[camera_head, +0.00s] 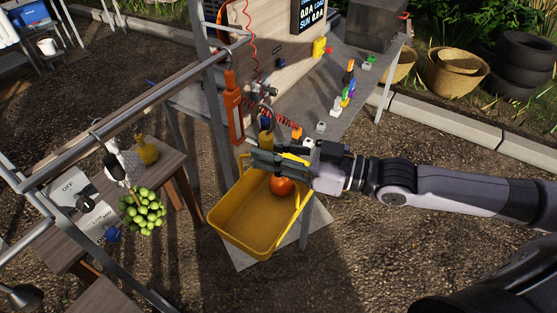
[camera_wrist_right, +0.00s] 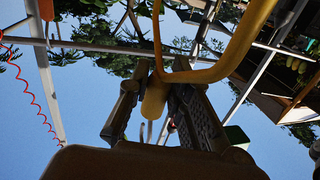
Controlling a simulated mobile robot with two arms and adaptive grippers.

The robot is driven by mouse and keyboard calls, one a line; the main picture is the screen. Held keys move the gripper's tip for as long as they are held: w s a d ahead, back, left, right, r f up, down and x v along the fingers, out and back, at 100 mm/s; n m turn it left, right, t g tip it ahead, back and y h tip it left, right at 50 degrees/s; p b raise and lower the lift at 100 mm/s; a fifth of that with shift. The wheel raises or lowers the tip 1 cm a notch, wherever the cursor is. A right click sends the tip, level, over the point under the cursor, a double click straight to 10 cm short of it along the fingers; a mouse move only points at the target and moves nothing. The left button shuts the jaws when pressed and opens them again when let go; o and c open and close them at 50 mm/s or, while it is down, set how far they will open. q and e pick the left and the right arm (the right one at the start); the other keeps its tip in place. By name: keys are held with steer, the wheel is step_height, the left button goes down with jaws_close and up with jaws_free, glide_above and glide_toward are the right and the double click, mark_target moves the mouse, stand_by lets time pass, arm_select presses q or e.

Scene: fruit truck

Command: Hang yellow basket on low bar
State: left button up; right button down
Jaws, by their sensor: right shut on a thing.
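The yellow basket (camera_head: 238,238) hangs in the middle of the head view, open side up and somewhat tilted, with an orange-red round fruit (camera_head: 282,187) inside. My right gripper (camera_head: 268,158) is shut on the basket's handle at its far side. In the right wrist view the yellow handle (camera_wrist_right: 238,45) runs between the fingers of the gripper (camera_wrist_right: 155,100). A long metal bar (camera_head: 120,115) crosses the upper left of the head view, apart from the basket. I cannot tell whether this is the low bar. My left gripper is not in view.
A bunch of green fruit (camera_head: 142,214) hangs left of the basket, near a wooden stand (camera_head: 160,148). A grey table (camera_head: 335,90) with small coloured items stands behind. Metal posts stand close by.

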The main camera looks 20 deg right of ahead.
steer(key=shift+w+a+r+b, duration=0.1)
steer(key=shift+w+a+b, duration=0.35)
steer(key=shift+w+a, duration=0.45)
steer(key=w+a+f+b, duration=0.1)
steer(key=w+a+b, duration=0.1)
steer(key=w+a, duration=0.4)
steer(key=w+a+f+b, duration=0.1)
steer(key=w+a, duration=0.4)
steer(key=w, duration=0.5)
steer(key=shift+w+a+f+b, duration=0.3)
steer(key=shift+w+a+b, duration=0.05)
steer(key=shift+b, duration=0.5)
stand_by(0.4)
steer(key=c, duration=1.4)
jaws_free()
steer(key=shift+f, duration=0.15)
